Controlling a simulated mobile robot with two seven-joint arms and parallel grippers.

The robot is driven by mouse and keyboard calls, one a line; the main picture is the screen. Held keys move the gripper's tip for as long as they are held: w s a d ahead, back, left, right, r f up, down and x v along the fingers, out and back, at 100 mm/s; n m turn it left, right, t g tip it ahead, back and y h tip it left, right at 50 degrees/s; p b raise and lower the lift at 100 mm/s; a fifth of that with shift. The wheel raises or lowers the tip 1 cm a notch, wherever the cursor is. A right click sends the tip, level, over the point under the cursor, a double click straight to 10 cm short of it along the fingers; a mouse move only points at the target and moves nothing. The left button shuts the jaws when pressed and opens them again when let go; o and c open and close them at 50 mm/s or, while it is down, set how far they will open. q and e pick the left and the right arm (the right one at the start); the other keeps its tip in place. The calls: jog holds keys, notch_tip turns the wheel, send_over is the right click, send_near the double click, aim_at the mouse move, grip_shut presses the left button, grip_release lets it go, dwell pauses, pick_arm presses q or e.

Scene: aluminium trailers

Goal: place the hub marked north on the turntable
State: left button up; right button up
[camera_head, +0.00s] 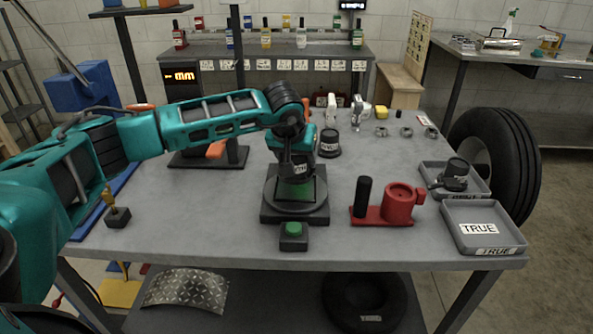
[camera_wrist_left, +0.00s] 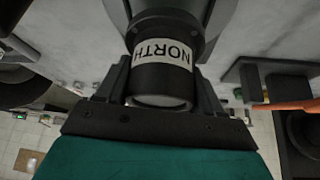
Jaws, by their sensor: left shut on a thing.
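My left gripper (camera_head: 297,172) is shut on a dark hub with a white band reading NORTH (camera_wrist_left: 160,54). The hub is between the fingers in the left wrist view, and its label shows small in the head view (camera_head: 300,168). The turntable (camera_head: 318,214) is a dark grey disc on a square base, near the table's front edge. I cannot tell whether the hub touches the disc. My right gripper is not in view.
A green button box (camera_head: 293,237) stands in front of the turntable. A red fixture with a black post (camera_head: 404,198) is to the right. Another labelled hub (camera_head: 329,144) stands behind. Grey trays (camera_head: 505,237) are at the right edge; a dark stand (camera_head: 235,155) is at left.

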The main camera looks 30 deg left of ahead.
aim_at(297, 170)
pick_arm(q)
jog(key=shift+f, duration=1.9)
jog(key=shift+f, duration=0.15)
jog(key=o, duration=1.7)
jog(key=shift+f, duration=0.1)
jog(key=shift+c, duration=0.2)
